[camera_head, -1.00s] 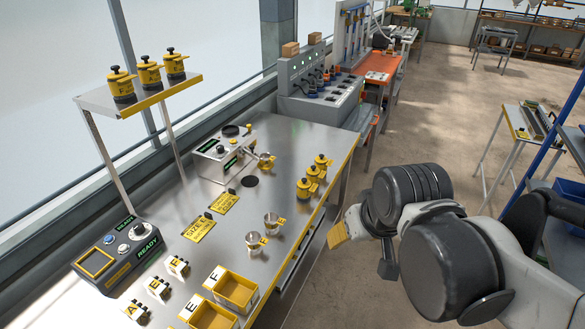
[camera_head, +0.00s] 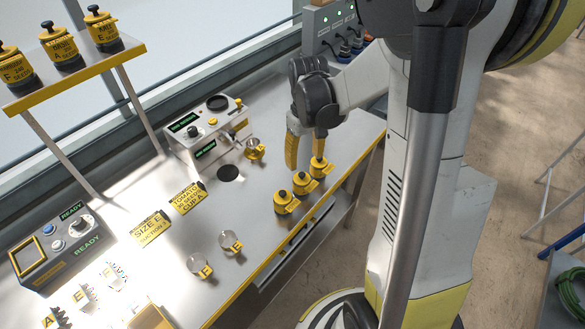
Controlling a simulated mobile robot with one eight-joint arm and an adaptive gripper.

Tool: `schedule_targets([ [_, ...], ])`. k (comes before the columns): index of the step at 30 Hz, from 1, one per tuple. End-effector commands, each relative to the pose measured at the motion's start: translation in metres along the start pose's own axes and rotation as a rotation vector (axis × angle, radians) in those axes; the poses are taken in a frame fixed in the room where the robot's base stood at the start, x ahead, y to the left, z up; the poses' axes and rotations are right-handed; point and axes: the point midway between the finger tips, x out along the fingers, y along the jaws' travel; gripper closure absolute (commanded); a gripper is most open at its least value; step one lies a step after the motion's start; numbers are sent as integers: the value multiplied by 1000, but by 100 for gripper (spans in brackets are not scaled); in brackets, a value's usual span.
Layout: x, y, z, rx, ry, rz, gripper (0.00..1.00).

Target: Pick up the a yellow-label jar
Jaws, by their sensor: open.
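Three small yellow jars with dark knobs stand in a diagonal row near the right edge of the steel bench: a rear jar (camera_head: 318,168), a middle jar (camera_head: 303,184) and a front jar (camera_head: 284,204). Three larger black-and-yellow labelled jars stand on the raised shelf: left (camera_head: 15,66), middle (camera_head: 62,50) and right (camera_head: 104,30). My gripper (camera_head: 304,158) points down at the rear end of the small row, its yellow fingers apart. One finger is left of the rear jar; the other overlaps its top in the picture. I cannot tell whether it touches.
The raised shelf (camera_head: 88,76) stands on thin posts at the left. A grey device (camera_head: 205,140) with a small cup (camera_head: 255,150) is left of my gripper. Two clear cups, left (camera_head: 199,264) and right (camera_head: 230,242), stand nearer the front. Yellow signs (camera_head: 150,228) lie mid-bench.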

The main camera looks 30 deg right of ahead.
Motion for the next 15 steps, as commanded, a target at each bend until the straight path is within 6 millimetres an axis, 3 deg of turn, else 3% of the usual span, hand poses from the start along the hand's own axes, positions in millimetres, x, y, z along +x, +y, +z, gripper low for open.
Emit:
schedule_targets([
  [6, 40, 0, 0, 0, 0, 0, 43],
  [15, 63, -2, 1, 0, 1, 0, 43],
])
